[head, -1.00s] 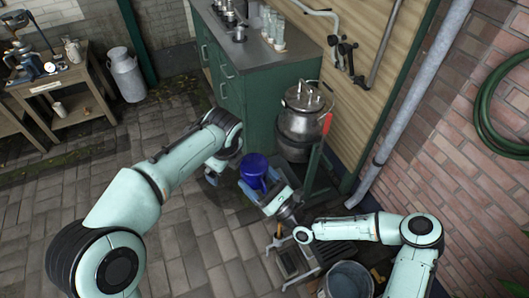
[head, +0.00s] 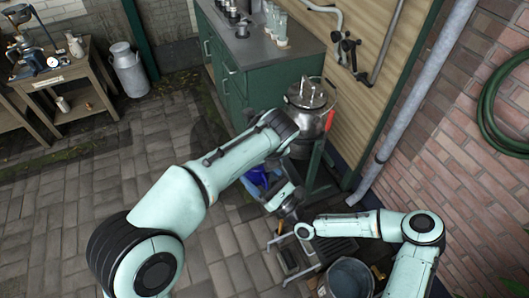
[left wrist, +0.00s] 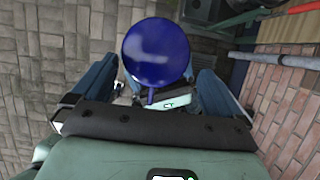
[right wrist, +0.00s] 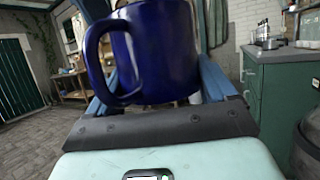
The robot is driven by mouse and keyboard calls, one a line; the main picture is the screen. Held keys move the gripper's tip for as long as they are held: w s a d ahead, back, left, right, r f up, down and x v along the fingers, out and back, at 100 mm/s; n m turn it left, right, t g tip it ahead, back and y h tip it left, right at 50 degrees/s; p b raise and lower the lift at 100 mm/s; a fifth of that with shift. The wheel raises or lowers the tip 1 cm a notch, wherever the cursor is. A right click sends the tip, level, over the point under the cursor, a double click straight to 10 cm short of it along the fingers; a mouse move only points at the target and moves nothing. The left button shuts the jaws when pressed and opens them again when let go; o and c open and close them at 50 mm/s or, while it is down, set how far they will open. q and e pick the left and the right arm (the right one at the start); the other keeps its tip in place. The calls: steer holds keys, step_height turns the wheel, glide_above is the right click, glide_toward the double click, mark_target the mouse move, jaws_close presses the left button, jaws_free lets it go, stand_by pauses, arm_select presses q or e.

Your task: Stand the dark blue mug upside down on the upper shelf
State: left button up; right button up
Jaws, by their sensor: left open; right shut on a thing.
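The dark blue mug (right wrist: 158,55) fills the top of the right wrist view, its handle to the left. My right gripper (right wrist: 150,88) is shut on it and holds it in the air. In the head view, the mug (head: 257,177) is mostly hidden behind my left arm. In the left wrist view, one round end of the mug (left wrist: 158,52) faces the camera and looks smooth and closed, with the handle towards the picture bottom. My left gripper (left wrist: 153,88) is open, its fingers either side of the mug's outline; contact cannot be told. The upper shelf is not identifiable.
A green cabinet (head: 232,95) with a grey counter holds cups and glasses. A metal churn (head: 309,95) stands beside it, near a red-topped green post (head: 318,160). A bucket (head: 350,278) is at the bottom.

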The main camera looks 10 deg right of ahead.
arm_select(q)
steer(key=x, duration=0.3)
steer(key=shift+w+f, duration=0.1)
steer(key=shift+f, duration=0.15)
steer(key=shift+a+f, duration=0.1)
arm_select(e)
steer(key=shift+r, duration=0.1)
arm_select(q)
steer(key=c, duration=0.9)
arm_select(e)
steer(key=shift+s+a+r, duration=0.1)
steer(key=shift+r, duration=0.05)
steer(key=o, duration=1)
